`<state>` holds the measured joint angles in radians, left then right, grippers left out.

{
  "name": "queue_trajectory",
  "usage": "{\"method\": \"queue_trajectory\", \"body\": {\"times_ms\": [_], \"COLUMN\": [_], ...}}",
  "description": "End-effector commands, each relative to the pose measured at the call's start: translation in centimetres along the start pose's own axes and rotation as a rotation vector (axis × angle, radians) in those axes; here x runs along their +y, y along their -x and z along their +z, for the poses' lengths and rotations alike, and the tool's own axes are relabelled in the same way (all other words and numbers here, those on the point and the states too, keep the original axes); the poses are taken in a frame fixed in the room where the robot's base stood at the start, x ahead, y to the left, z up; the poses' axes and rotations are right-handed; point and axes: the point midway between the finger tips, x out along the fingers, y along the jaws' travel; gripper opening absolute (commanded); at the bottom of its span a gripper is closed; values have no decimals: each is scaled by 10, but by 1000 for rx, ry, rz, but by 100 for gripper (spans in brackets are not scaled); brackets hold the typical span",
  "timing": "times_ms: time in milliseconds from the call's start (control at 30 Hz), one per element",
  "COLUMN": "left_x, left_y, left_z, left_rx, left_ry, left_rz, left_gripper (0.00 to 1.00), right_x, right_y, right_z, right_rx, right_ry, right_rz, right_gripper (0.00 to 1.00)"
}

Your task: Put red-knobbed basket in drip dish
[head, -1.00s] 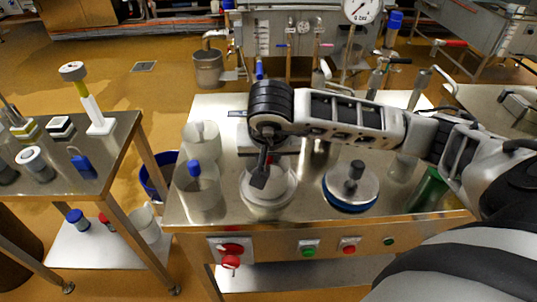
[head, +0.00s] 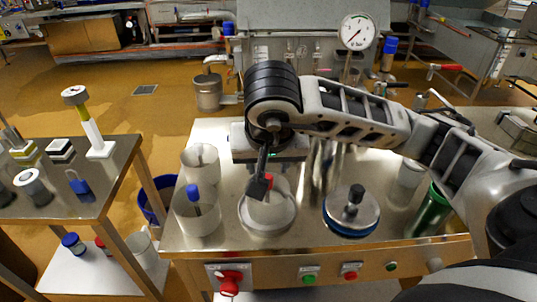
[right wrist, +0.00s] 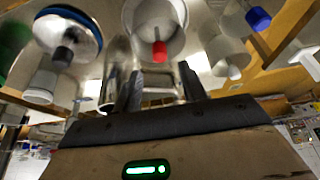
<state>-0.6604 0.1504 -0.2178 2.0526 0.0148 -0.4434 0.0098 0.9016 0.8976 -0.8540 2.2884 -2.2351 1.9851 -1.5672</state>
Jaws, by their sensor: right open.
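The red-knobbed basket (head: 267,208) is white and stands upright inside the round, pale drip dish (head: 266,230) on the steel table. Its red knob shows in the right wrist view (right wrist: 160,52), with the pale dish (right wrist: 182,12) around it. My right gripper (head: 262,187) is above the basket, close to the knob in the head view. In the right wrist view the two fingers (right wrist: 161,82) are apart with nothing between them, and the knob is beyond the tips. The gripper hides part of the basket's top in the head view. My left gripper is not in view.
Left of the dish stand a clear container with a blue knob (head: 198,215) and another pale container (head: 201,160). To the right are a blue-rimmed disc with a black knob (head: 351,215) and a green bottle (head: 432,212). A side table (head: 75,205) stands at left.

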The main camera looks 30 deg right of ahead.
Motion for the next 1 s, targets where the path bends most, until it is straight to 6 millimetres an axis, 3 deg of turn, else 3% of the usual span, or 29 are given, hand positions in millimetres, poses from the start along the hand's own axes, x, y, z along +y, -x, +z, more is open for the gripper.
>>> {"method": "queue_trajectory", "body": {"times_ms": [100,267,1000], "left_x": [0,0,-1], "left_y": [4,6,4], "left_z": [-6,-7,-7], "left_rx": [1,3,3], "left_ry": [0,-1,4], "left_rz": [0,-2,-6], "left_gripper": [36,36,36], "right_x": [0,0,0], "right_y": [24,36,37], "right_z": [-2,-1,0], "right_rx": [5,2,0], "right_ry": [2,0,0], "right_rz": [0,1,2], "right_gripper": [42,42,42]}}
